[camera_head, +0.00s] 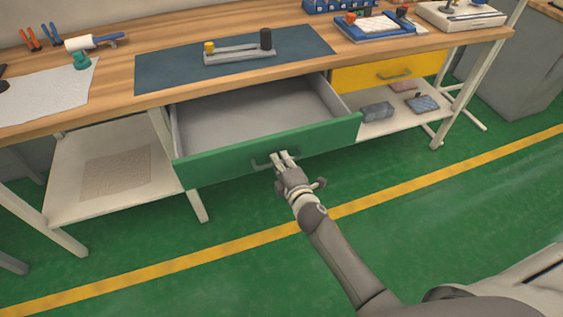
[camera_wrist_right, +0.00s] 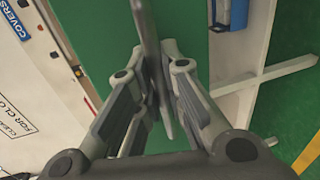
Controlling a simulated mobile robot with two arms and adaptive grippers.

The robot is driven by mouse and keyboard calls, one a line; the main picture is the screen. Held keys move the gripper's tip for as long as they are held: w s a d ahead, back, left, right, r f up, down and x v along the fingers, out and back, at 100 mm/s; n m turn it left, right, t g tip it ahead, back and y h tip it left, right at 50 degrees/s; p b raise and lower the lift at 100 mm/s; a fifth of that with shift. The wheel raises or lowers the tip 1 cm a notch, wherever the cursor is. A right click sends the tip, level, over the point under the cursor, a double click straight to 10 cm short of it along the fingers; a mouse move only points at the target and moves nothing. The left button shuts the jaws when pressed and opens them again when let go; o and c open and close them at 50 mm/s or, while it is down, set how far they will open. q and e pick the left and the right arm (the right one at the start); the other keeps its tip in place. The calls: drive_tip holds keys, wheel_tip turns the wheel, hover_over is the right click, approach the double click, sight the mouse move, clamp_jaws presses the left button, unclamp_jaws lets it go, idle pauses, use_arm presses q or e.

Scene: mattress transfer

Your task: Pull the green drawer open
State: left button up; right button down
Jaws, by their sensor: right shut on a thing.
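The green drawer (camera_head: 225,160) under the workbench is pulled well out, and its grey inside looks empty. Its handle (camera_head: 262,163) is a thin bar at the middle of the green front. My right gripper (camera_head: 284,158) is shut on the handle. In the right wrist view the two fingers (camera_wrist_right: 158,95) close around the thin grey handle (camera_wrist_right: 150,40), with the green drawer front (camera_wrist_right: 185,30) behind. My left gripper is not in view.
A yellow drawer (camera_head: 390,70) to the right is closed. A dark mat (camera_head: 170,78) with a grey fixture (camera_head: 238,53) lies on the wooden bench top (camera_head: 115,97). Lower shelves (camera_head: 60,195) flank the drawer. The green floor (camera_head: 250,275) in front is clear, with a yellow line.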

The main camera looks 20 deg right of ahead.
drive_tip(key=c, duration=1.7)
unclamp_jaws()
drive_tip(key=shift+o, duration=0.8)
drive_tip(key=shift+s, duration=0.1)
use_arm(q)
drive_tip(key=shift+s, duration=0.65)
use_arm(e)
drive_tip(key=v, duration=1.2)
drive_tip(key=shift+f, duration=0.1)
